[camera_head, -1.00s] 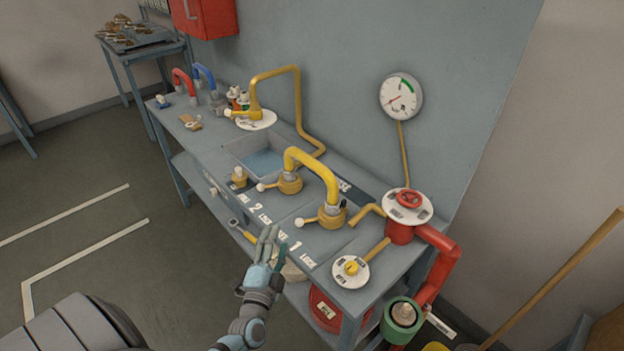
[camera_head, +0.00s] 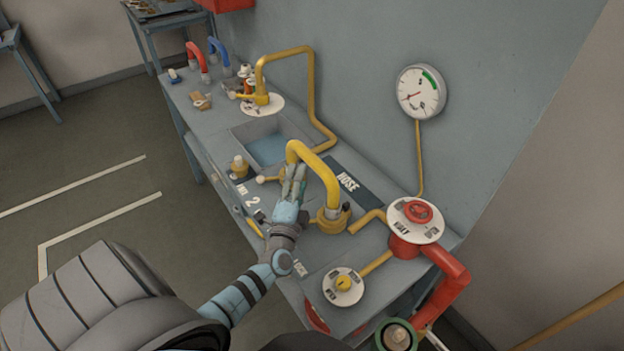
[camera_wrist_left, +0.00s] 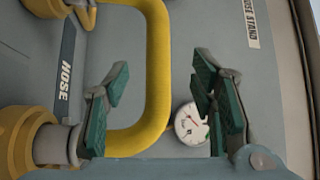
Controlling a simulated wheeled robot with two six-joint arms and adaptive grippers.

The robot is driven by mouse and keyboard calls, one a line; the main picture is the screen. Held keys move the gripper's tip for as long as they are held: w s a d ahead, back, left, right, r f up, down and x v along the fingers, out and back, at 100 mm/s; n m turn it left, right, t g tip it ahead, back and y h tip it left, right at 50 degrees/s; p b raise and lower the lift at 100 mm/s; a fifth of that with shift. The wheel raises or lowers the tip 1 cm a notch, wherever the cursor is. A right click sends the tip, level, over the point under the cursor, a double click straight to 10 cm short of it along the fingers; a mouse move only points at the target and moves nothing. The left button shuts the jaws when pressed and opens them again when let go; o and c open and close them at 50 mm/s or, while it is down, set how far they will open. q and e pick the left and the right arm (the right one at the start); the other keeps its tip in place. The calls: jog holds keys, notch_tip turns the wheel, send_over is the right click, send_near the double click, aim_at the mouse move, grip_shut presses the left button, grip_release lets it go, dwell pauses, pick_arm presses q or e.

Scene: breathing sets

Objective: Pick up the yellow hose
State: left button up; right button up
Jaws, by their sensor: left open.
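The yellow hose (camera_head: 316,167) is an arched tube on the workbench, its near end on a yellow fitting (camera_head: 333,218) and its far end near another fitting partly hidden by my gripper. My left gripper (camera_head: 294,172) is open beside the hose's left side in the head view. In the left wrist view the hose (camera_wrist_left: 157,70) runs as a bend between the two green-padded fingers (camera_wrist_left: 158,105), apart from the right finger. I cannot tell whether the left finger touches anything. My right gripper is not in view.
A red valve (camera_head: 417,213) stands at right, below a wall gauge (camera_head: 421,92). Floor at left is clear.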

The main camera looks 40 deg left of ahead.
aim_at(310, 157)
pick_arm(q)
jog(key=b+x, duration=0.1)
jog(key=x, duration=0.4)
jog(key=d+b+x, duration=0.1)
jog(key=x, duration=0.2)
jog(key=shift+w+f+b, duration=0.15)
jog(key=shift+w+b, duration=0.2)
jog(key=shift+w, duration=0.3)
jog(key=shift+s, duration=0.1)
jog(key=shift+s+a+r, duration=0.1)
jog(key=shift+r, duration=0.15)
jog(key=shift+c, duration=1.1)
grip_shut()
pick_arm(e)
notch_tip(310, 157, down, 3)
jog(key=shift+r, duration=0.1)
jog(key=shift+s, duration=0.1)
